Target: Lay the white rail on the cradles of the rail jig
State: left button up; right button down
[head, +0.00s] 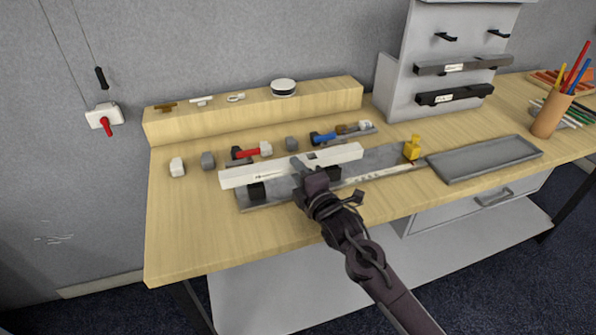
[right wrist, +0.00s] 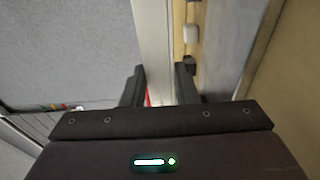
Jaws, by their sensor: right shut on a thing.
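The long white rail (head: 262,172) lies lengthwise above the rail jig, a grey plate (head: 384,160) on the table. Two black cradles (head: 256,191) show just below the rail's front side, one left and one right of my gripper. I cannot tell whether the rail touches them. My right gripper (head: 306,168) is shut on the white rail near its middle. In the right wrist view the rail (right wrist: 154,45) runs between the two fingers (right wrist: 160,86). A yellow piece (head: 411,148) stands at the jig's right end. My left gripper is not in view.
Behind the rail lie small blocks, a red-handled piece (head: 247,153) and a blue piece (head: 323,137). A wooden ledge (head: 240,115) runs behind them. A grey tray (head: 484,160), a rack (head: 398,88) and a pencil cup (head: 548,118) are at right. The front left tabletop is clear.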

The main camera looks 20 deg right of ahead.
jog(key=shift+f+b, duration=0.6)
jog(key=shift+f, duration=0.3)
jog(key=c, duration=1.1)
grip_release()
jog(key=shift+o, duration=0.2)
jog(key=shift+s, duration=0.1)
jog(key=s, duration=0.2)
jog(key=s+d, duration=0.1)
jog(key=s, duration=0.2)
jog(key=s+b, duration=0.1)
jog(key=s, duration=0.1)
jog(key=shift+s+d, duration=0.2)
jog(key=shift+s, duration=0.1)
